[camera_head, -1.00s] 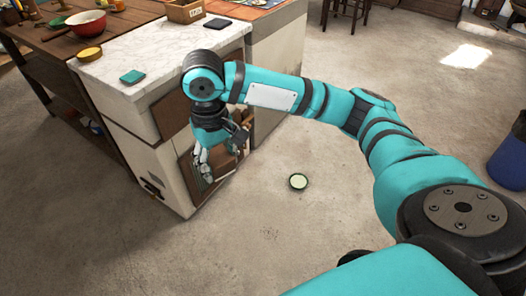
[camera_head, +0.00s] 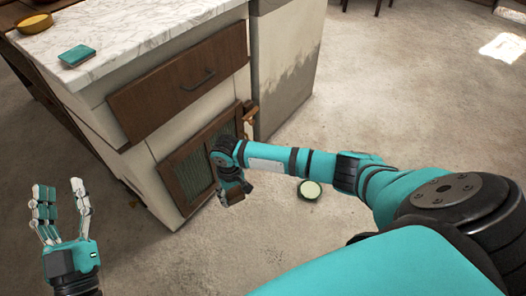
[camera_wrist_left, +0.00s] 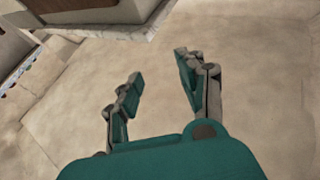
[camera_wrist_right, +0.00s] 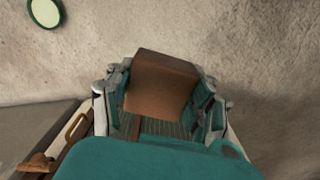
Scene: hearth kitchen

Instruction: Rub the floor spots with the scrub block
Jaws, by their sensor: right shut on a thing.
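My right gripper (camera_head: 234,190) is shut on a brown block, which looks like the scrub block (camera_wrist_right: 163,84). It holds the block low beside the cabinet front, and the right wrist view shows the block between both fingers. I cannot tell whether the block touches the floor. My left gripper (camera_head: 60,192) is open and empty at the lower left. It also shows open over bare floor in the left wrist view (camera_wrist_left: 158,75). I cannot clearly make out any floor spots on the grey concrete floor (camera_head: 290,255).
A round green-rimmed dish (camera_head: 310,190) lies on the floor right of my right gripper; it also shows in the right wrist view (camera_wrist_right: 45,13). The marble-topped cabinet (camera_head: 180,90) stands close at the left. A teal sponge-like item (camera_head: 77,56) lies on top. Open floor lies in front.

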